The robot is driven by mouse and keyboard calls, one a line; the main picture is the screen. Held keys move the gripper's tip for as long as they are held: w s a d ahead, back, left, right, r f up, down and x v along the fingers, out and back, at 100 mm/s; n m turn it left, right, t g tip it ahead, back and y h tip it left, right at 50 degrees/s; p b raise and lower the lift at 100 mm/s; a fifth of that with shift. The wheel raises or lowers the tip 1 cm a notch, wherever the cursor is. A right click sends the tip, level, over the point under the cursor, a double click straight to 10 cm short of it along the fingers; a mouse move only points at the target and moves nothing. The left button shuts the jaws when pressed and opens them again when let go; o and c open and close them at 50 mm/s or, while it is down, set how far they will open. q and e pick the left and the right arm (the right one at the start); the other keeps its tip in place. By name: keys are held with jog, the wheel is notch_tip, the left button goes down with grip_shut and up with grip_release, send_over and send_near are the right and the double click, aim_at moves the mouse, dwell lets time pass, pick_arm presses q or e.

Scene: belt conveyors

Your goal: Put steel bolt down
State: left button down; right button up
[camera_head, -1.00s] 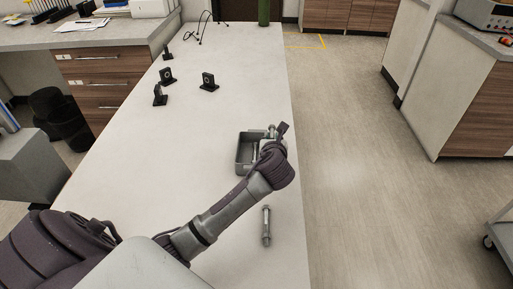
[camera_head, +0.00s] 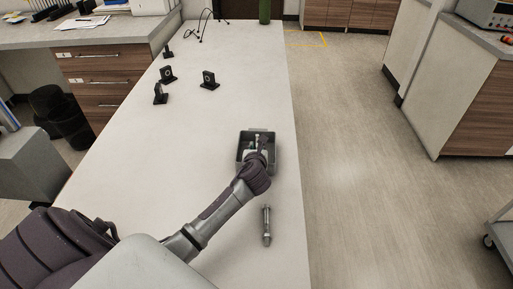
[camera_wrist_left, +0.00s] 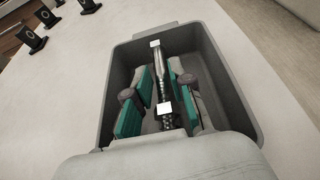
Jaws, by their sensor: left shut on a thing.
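My left gripper (camera_wrist_left: 152,100) is inside the grey bin (camera_wrist_left: 231,85), its green-padded fingers on either side of a steel bolt (camera_wrist_left: 161,76). It is shut on this bolt, which lies lengthwise between the fingers, low in the bin. I cannot tell if the bolt touches the bin floor. In the head view the bin (camera_head: 243,150) stands near the table's right edge, and my left wrist hides its near part. Another steel bolt (camera_head: 266,226) lies on the table in front of the bin. My right gripper is out of view.
Several small black stands (camera_head: 209,80) stand on the long white table (camera_head: 215,120), left of and beyond the bin. A green cylinder (camera_head: 264,12) and black cables are at the far end. Table between stands and bin is clear.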

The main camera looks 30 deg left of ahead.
pick_arm(q)
jog(key=shift+f, duration=0.55)
jog(key=c, duration=1)
grip_release()
jog(key=shift+s+f, duration=0.1)
jog(key=shift+f, duration=0.05)
jog(key=v, duration=0.6)
jog(key=r+v, duration=0.1)
jog(key=v, duration=0.5)
jog(key=shift+r, duration=0.2)
